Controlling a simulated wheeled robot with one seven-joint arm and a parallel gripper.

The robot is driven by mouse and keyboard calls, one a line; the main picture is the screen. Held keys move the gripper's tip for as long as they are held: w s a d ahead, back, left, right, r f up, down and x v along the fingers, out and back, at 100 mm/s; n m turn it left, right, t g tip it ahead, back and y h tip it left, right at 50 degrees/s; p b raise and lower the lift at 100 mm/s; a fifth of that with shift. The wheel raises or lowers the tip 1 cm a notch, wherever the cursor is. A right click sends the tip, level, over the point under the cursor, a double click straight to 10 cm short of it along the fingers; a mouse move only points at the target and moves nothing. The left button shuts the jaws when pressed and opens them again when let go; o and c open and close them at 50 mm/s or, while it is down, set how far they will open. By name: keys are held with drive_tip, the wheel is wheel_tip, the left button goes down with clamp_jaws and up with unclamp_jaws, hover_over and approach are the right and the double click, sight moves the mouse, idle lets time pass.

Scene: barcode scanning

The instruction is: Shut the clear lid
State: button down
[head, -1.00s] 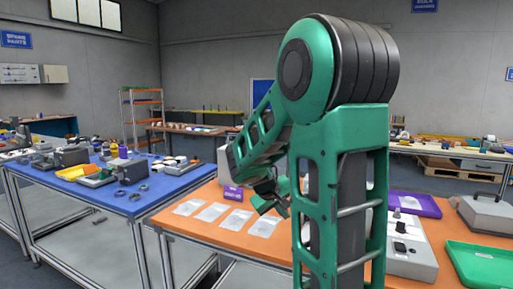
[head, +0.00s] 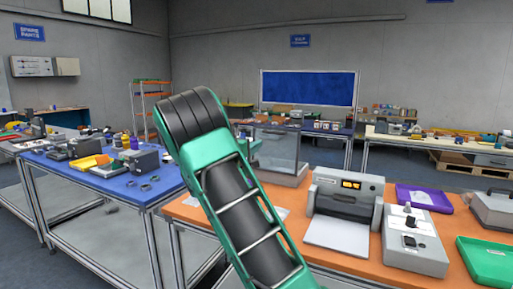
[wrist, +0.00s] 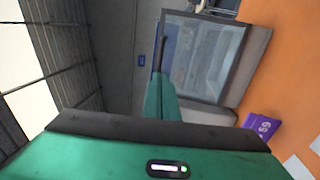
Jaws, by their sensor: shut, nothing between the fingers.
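The clear lid (head: 277,146) shows in the head view as a see-through, grey-edged panel standing above a grey base (head: 288,178) on the orange table. In the wrist view the clear panel (wrist: 203,52) fills the upper right, with the grey base beside it. My gripper (wrist: 163,48) shows in the wrist view as a narrow dark tip on a green body; it is shut and empty. It points along the panel's left edge, and I cannot tell if it touches. In the head view my arm hides most of the gripper.
A grey machine with an orange display (head: 345,197) stands right of the lid. Beyond it are a grey control box (head: 414,241), a purple tray (head: 424,198) and a green tray (head: 487,262). A blue table (head: 110,182) stands left.

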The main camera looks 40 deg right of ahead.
drive_tip(key=x, duration=1.1)
drive_tip(key=shift+d, duration=0.4)
drive_tip(key=shift+w, duration=0.1)
